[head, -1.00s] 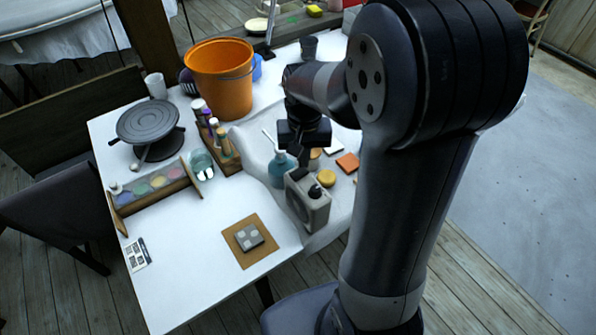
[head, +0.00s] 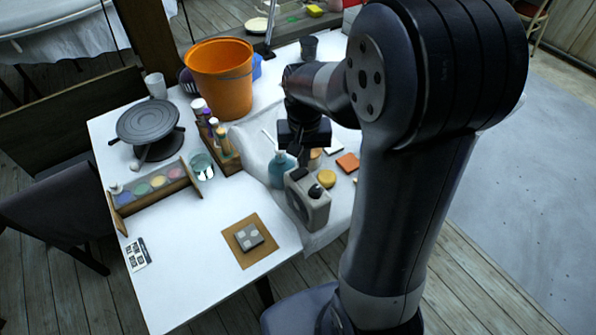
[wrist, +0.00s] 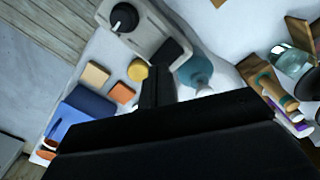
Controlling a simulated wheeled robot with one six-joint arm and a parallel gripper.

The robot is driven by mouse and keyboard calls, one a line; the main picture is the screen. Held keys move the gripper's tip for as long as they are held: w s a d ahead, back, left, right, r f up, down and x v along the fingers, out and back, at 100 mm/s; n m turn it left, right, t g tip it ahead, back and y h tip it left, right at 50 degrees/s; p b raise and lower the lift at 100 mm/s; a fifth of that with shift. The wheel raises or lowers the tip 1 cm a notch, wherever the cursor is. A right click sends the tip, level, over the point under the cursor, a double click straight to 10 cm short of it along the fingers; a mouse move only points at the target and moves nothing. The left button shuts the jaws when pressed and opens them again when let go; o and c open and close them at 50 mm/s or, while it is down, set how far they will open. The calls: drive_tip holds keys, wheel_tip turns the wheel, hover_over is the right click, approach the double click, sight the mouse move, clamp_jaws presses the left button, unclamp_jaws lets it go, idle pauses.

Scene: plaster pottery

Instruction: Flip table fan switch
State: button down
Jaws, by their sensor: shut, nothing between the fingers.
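The table fan is a small grey box (head: 308,203) with a round front, standing upright on the cloth-covered right part of the table. A black round knob (head: 315,191) sits on its top. In the wrist view the fan top (wrist: 150,32) shows the knob (wrist: 124,17) at one end and a dark rectangular switch (wrist: 169,52) at the other. My gripper (head: 303,158) is shut and empty, pointing down just above and behind the fan's switch end. In the wrist view its fingertips (wrist: 158,78) are close to the switch; I cannot tell whether they touch it.
A teal bottle (head: 277,172) stands close beside the fan and gripper; it also shows in the wrist view (wrist: 195,70). A yellow round piece (head: 326,178) and an orange tile (head: 348,162) lie right of it. An orange bucket (head: 222,85) and bottle rack (head: 228,160) stand left.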

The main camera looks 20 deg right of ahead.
drive_tip(key=shift+f+b, duration=0.6)
drive_tip(key=shift+f, duration=0.3)
drive_tip(key=shift+r, duration=0.1)
idle(0.3)
wheel_tip(320, 180, up, 7)
drive_tip(key=p, duration=0.6)
drive_tip(key=shift+f, duration=0.2)
